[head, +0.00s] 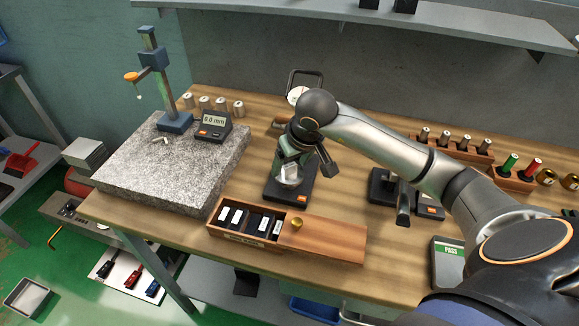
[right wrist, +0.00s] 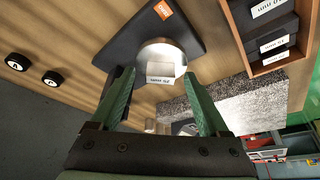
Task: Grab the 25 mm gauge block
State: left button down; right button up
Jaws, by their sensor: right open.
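A small pale block (right wrist: 160,74) with a printed label sits on a round silver platform on a black stand (head: 301,188). The label is too small to read surely, so I cannot tell whether it is the 25 mm gauge block. My right gripper (head: 289,160) is over this stand, pointing down. In the right wrist view its two green fingers (right wrist: 157,82) are open, with the block showing between and beyond their tips. Contact with the block is not visible. A wooden box (head: 231,235) holds several labelled dark pieces in its open left part. My left gripper is not in view.
A granite plate (head: 140,190) with a height stand (head: 160,70) and a digital readout (head: 213,126) is at left. Another black stand (head: 383,190) is right of my gripper. A PASS pad (head: 447,262) lies near the front edge. Several cylinders stand at the back.

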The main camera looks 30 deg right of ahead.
grip_shut()
dwell(0.6)
